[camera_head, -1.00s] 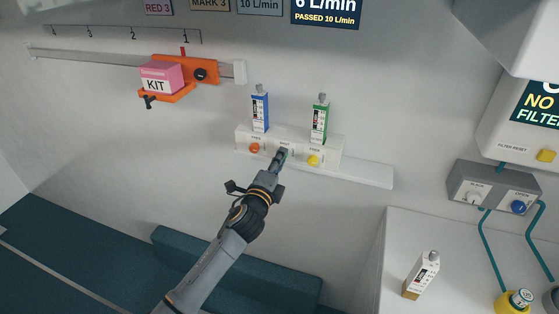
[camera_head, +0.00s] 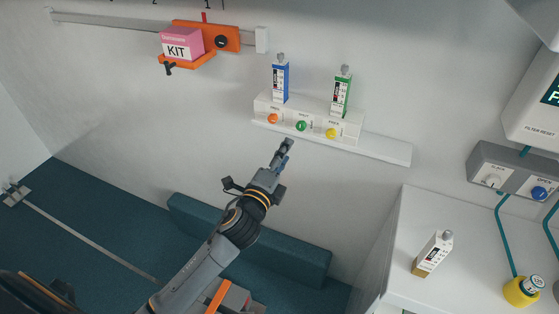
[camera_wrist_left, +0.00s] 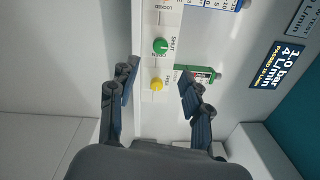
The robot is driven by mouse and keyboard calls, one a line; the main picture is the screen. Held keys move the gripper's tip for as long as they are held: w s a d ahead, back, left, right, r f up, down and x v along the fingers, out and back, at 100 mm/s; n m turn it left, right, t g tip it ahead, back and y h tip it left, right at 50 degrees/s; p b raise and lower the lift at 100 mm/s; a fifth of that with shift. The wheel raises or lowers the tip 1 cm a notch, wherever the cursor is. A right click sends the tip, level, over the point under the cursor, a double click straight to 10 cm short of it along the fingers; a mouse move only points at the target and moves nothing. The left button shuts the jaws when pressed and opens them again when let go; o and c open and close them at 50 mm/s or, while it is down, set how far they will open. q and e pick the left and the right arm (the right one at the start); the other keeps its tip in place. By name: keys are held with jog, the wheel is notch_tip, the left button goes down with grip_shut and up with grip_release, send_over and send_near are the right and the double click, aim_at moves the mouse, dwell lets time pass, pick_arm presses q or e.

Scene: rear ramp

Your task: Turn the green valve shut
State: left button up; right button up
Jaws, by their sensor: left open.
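The green valve knob (camera_head: 301,126) sits in the middle of a white wall panel (camera_head: 350,125), between an orange knob (camera_head: 273,119) and a yellow knob (camera_head: 331,133). My left gripper (camera_head: 284,146) is open and empty, just below the panel and apart from the green knob. The yellow knob (camera_wrist_left: 157,85) shows between the fingers in that view. The green knob's exact angle is too small to tell. My right gripper is not in view.
A blue carton (camera_head: 280,82) and a green-marked carton (camera_head: 342,93) stand on the panel. An orange slide with a pink kit box (camera_head: 182,43) is at upper left. A white counter (camera_head: 440,290) with another carton (camera_head: 433,254) is at right. A teal bench (camera_head: 250,240) lies below.

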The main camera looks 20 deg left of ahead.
pick_arm(q)
jog(key=shift+s, duration=1.2)
jog(key=shift+f, duration=0.1)
jog(key=s+a+f+n+g, duration=0.1)
jog(key=s+f+n+g, duration=0.25)
jog(key=f, duration=0.95)
jog(key=s+a+f+n+g, duration=0.15)
jog(key=s+f, duration=0.25)
jog(key=f, duration=0.8)
jog(key=s+a+f+n+g, duration=0.1)
jog(key=s+f+n+g, duration=0.3)
jog(key=f, duration=0.9)
jog(key=s+f+n+g, duration=0.2)
jog(key=s+f, duration=0.5)
jog(key=s, duration=0.5)
jog(key=s+f+n+g, duration=0.3)
jog(key=s+f, duration=0.4)
jog(key=s, duration=0.5)
jog(key=s+f+n+g, duration=0.3)
jog(key=s+f, duration=0.3)
jog(key=s, duration=0.6)
jog(key=shift+d+f+n+y, duration=0.15)
jog(key=shift+f+n+y, duration=0.2)
jog(key=shift+n, duration=0.35)
